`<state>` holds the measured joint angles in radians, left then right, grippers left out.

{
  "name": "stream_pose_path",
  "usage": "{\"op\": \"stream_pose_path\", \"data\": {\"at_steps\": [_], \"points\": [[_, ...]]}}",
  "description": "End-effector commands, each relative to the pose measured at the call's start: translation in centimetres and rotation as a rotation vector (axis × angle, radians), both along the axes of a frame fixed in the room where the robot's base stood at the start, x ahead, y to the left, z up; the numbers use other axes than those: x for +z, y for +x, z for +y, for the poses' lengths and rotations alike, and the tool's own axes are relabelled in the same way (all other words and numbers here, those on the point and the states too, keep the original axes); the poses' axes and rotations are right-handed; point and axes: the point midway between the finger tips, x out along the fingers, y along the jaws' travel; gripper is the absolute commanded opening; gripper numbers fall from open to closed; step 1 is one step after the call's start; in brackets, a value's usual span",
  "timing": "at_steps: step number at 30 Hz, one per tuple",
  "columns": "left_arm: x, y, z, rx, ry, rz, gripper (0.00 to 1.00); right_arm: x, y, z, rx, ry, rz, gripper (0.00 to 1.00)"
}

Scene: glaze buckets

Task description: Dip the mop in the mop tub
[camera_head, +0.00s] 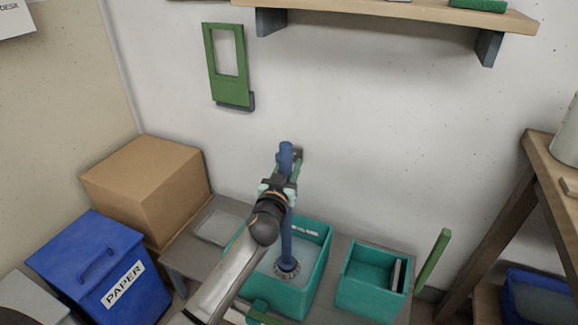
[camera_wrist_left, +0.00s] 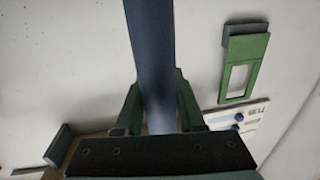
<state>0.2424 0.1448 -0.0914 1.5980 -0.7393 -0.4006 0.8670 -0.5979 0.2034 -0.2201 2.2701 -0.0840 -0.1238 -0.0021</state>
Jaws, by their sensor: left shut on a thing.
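The mop (camera_head: 287,240) has a blue handle and stands nearly upright, with its round grey head low inside the teal mop tub (camera_head: 321,262). The tub holds pale liquid, and the head appears to be at or in it; the exact depth is hard to tell. My left gripper (camera_head: 284,177) is shut on the upper part of the handle. In the left wrist view the handle (camera_wrist_left: 151,50) runs between the green fingers (camera_wrist_left: 158,107).
A smaller teal bin (camera_head: 366,297) stands right of the tub. A blue PAPER bin (camera_head: 100,262) and a cardboard box (camera_head: 148,185) are at left. A green frame (camera_head: 214,88) hangs on the wall, and a shelf (camera_head: 400,12) is above.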

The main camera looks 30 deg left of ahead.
Motion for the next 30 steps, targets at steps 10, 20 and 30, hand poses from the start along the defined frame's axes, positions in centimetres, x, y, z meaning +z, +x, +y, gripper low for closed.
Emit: {"op": "stream_pose_path", "data": {"at_steps": [10, 20, 30], "points": [[0.0, 0.0, 0.0, -0.001, 0.001, -0.004, 0.0, 1.1, 0.1, 0.0, 0.004, -0.001, -0.043, 0.5], [0.6, -0.6, 0.4, 0.002, -0.006, -0.018, 0.0, 1.1, 0.1, 0.0, 0.003, 0.0, -0.036, 0.5], [4.7, -4.9, 2.6, 0.003, -0.055, -0.114, 0.0, -2.4, -0.3, -0.2, -0.01, -0.005, 0.104, 0.5]]}}
